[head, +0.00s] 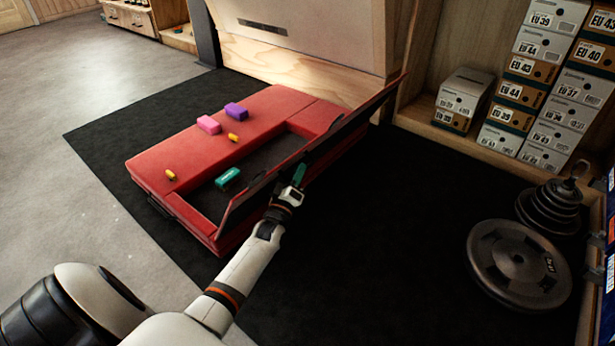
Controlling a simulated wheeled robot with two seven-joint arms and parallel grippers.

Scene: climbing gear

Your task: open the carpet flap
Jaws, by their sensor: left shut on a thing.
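The carpet flap (350,126) belongs to the red crash pad (160,158) and stands raised along the pad's near right side, seen almost edge-on. Beside it, a dark recess (262,157) in the pad lies uncovered. My left gripper (297,183) is at the flap's near side, around the middle of its length, and is shut on the flap. Its fingertips are small and partly hidden against the dark flap. A teal patch shows right at the fingers; I cannot tell what it is. My right gripper is not in view.
A teal block (228,178) lies in the recess. A pink block (208,125), a purple block (236,110) and small yellow pieces (171,174) lie on the pad. Weight plates (518,262) and shoe boxes (465,92) stand at right. Black mat (390,250) is clear between.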

